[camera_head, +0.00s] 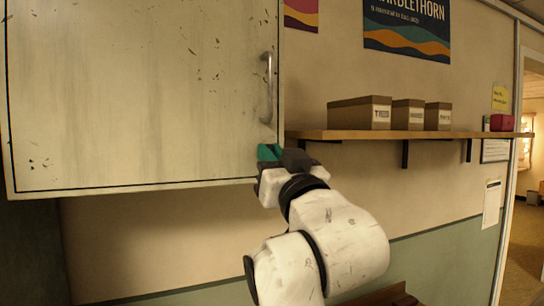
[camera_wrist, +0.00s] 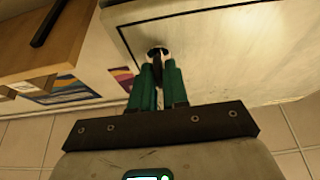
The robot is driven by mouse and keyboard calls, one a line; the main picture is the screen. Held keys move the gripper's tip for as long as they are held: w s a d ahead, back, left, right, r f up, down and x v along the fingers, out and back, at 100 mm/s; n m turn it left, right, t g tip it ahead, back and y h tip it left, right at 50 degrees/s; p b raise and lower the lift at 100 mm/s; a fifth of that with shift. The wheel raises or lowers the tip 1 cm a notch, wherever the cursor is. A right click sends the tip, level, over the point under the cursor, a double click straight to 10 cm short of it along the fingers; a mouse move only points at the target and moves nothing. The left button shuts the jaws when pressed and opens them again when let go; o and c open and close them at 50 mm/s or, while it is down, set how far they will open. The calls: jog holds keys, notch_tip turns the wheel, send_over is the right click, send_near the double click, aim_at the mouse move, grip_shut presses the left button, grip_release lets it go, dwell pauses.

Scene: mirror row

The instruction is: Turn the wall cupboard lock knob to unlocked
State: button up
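The wall cupboard (camera_head: 140,95) has a pale, scuffed door with a vertical bar handle (camera_head: 267,88) near its right edge. My gripper (camera_head: 268,153) is at the door's lower right corner, below the handle. In the wrist view, the green fingers of my gripper (camera_wrist: 158,68) are close together, with the small dark lock knob (camera_wrist: 157,52) between their tips. They look shut on it. The fingers cover much of the knob, so its turn position cannot be read. In the head view the knob is hidden behind my gripper. The door looks closed.
A wooden shelf (camera_head: 350,135) with several labelled boxes (camera_head: 360,113) is on the wall just right of the cupboard, near my wrist. Posters (camera_head: 407,28) hang above it. A doorway (camera_head: 530,180) is at the far right. The wall below the cupboard is clear.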

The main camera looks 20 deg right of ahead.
grip_shut()
jog(key=shift+m+h, duration=0.4)
jog(key=shift+m, duration=0.2)
jog(key=m+g+h+b, duration=0.1)
jog(key=m+g+h, duration=0.1)
jog(key=m, duration=0.5)
jog(key=m+g+h+b, duration=0.2)
jog(key=m, duration=0.5)
jog(key=m+g+h+b, duration=0.1)
jog(key=m+h+b, duration=0.1)
jog(key=m, duration=0.5)
jog(key=shift+a+r+g, duration=0.15)
jog(key=shift+g, duration=0.25)
jog(key=shift+o, duration=2.3)
grip_release()
